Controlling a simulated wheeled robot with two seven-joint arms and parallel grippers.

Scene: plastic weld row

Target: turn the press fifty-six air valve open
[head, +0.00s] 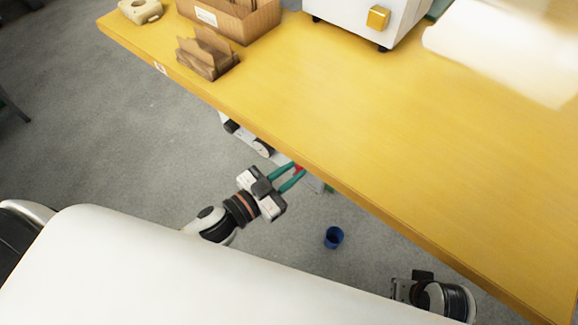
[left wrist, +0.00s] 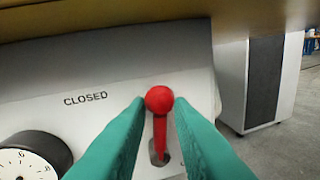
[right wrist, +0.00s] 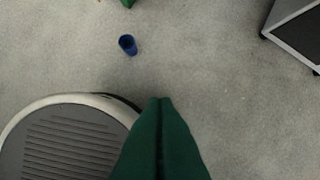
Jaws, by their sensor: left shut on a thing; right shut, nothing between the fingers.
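The air valve's red lever (left wrist: 159,128) with its round red knob stands upright in a slot on a pale panel (left wrist: 60,75) in the left wrist view. The word CLOSED is printed on the panel to the left of the knob. In the head view only a bit of red (head: 299,168) shows under the table edge. My left gripper (head: 296,175) has its green fingers on either side of the knob, shut on it. My right gripper (right wrist: 160,100) is shut and empty above the floor, away from the valve.
A round gauge (left wrist: 32,162) is on the panel at left. The yellow tabletop (head: 400,130) overhangs the panel and carries cardboard boxes (head: 208,55) and a white machine (head: 350,18). A blue cup (head: 334,237) stands on the grey floor, where there is free room.

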